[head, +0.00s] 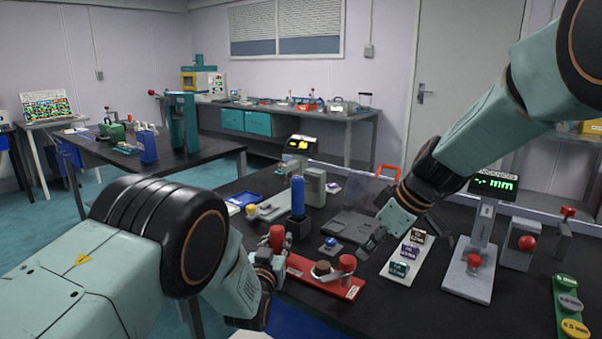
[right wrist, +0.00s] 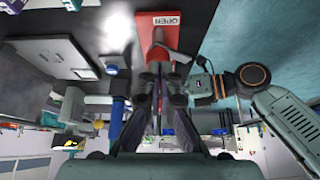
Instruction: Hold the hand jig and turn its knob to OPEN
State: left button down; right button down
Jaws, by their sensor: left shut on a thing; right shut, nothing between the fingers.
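In the right wrist view, the red plate (right wrist: 149,38) carries a white OPEN label (right wrist: 167,20). My left gripper (head: 272,264) is shut on the jig at its left end; its fingers partly hide the contact. My right gripper (head: 368,247) is shut and empty, just above and right of the knob. It also shows in the right wrist view (right wrist: 160,85).
A blue cylinder on a dark stand (head: 297,195) rises behind the jig. A small blue-topped piece (head: 331,244) lies close behind it. A white strip with several small blocks (head: 398,270) and a gauge stand (head: 475,261) are to the right.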

aim_at(352, 270)
notch_tip(352, 270, up, 3)
jog(key=shift+r, duration=0.1)
dwell(0.3)
jog(key=shift+s+a+f, duration=0.15)
jog(key=shift+f, duration=1.4)
jog(key=shift+s+a+f, duration=0.1)
jog(key=shift+s+f, duration=0.05)
jog(key=shift+f, duration=1.4)
jog(key=shift+w+a, duration=0.25)
jog(key=shift+w, duration=0.1)
jog(key=shift+w+d, duration=0.4)
jog(key=shift+w, duration=0.15)
jog(key=shift+d, duration=0.1)
